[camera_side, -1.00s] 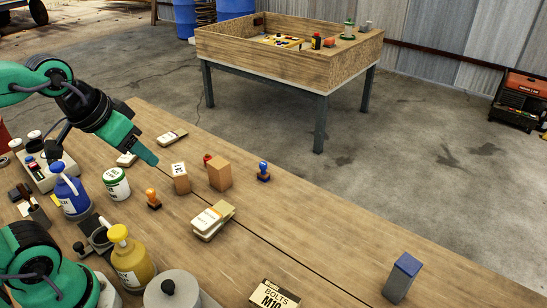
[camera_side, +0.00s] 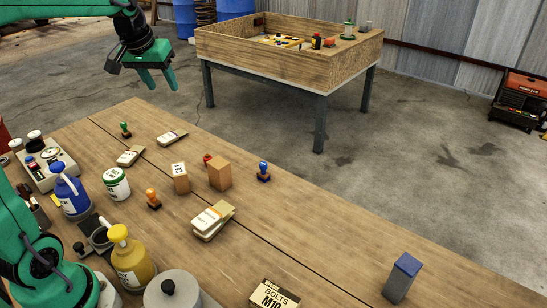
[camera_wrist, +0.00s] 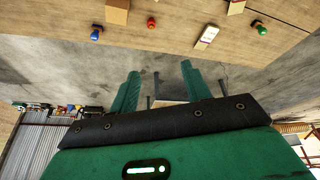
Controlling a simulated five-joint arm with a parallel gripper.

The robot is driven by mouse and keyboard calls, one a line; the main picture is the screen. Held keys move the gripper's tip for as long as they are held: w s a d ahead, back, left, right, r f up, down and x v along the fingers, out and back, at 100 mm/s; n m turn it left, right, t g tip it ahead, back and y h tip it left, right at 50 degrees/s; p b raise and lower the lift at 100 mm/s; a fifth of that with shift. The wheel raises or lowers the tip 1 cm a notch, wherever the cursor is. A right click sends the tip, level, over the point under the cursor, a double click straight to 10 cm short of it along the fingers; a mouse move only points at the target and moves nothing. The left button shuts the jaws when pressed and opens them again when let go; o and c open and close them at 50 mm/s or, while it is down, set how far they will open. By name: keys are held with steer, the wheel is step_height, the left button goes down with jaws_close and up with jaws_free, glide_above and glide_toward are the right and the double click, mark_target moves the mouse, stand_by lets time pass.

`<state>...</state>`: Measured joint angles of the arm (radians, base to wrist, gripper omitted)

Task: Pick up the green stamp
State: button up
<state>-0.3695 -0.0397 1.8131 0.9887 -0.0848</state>
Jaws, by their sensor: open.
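The green stamp (camera_side: 125,129) stands upright on the far left part of the workbench in the side view, with a green knob on a dark base. It also shows in the wrist view (camera_wrist: 262,29) near the top right. My gripper (camera_side: 161,86) is open and empty, raised in the air beyond the bench's far edge, above and to the right of the stamp in the side view. Its two green fingers (camera_wrist: 158,76) stand apart in the wrist view, with floor behind them. Nothing is between the fingers.
Notepads (camera_side: 171,137) lie close to the green stamp. A blue stamp (camera_side: 263,171), a red stamp (camera_side: 207,160), an orange stamp (camera_side: 153,199) and wooden blocks (camera_side: 219,173) stand nearby. Bottles and a tub (camera_side: 116,183) crowd the left. The bench's right half is mostly bare.

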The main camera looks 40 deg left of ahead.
steer(key=w+a+f+n+g, duration=0.1)
steer(key=w+a, duration=0.1)
steer(key=a, duration=0.3)
steer(key=w+a+f+n, duration=0.1)
steer(key=w+a+f, duration=0.15)
steer(key=a, duration=0.35)
steer(key=n+g, duration=0.2)
steer(key=n, duration=0.3)
glide_above(123, 124)
steer(key=d, duration=0.1)
step_height(123, 124, down, 16)
steer(key=shift+a+f, duration=0.2)
steer(key=shift+f, duration=1.1)
steer(key=shift+a+f, duration=0.15)
steer(key=shift+f, duration=1.1)
steer(key=shift+a+f, duration=0.2)
steer(key=shift+f, duration=1.1)
jaws_close()
